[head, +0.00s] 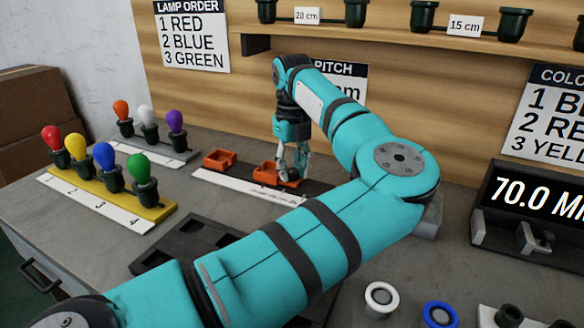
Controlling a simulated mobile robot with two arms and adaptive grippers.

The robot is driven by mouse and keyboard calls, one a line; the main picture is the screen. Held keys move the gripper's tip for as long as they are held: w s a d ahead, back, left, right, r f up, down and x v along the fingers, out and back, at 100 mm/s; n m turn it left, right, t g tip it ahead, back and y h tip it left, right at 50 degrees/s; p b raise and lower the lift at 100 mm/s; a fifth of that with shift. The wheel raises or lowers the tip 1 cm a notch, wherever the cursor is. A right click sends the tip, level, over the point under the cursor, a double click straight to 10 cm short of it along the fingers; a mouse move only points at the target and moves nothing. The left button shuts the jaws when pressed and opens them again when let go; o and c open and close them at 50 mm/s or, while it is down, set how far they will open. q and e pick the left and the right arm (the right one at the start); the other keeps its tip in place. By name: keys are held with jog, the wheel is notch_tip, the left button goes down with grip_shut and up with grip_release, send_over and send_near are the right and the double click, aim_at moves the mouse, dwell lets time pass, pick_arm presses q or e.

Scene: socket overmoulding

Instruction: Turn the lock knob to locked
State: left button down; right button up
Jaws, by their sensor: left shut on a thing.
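My left gripper (292,172) points down at the right-hand orange holder (264,171) on a rail with a white scale strip (235,184). Its fingers are shut on a small part at the right end of this holder, which fits the lock knob. The fingers cover most of that part, so its shape and its turned position cannot be read. A second orange holder (219,159) sits apart on the left of the same rail. My right gripper is not in view.
Coloured lamps stand in a yellow rack (158,212) and a grey rack (184,157) at left. A dark tray (160,262) lies in front of the rail. White (379,298) and blue (439,314) rings lie at front right. A display (535,205) reading 70.0 stands at right.

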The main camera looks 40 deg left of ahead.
pick_arm(q)
jog(key=c, duration=1.3)
grip_release()
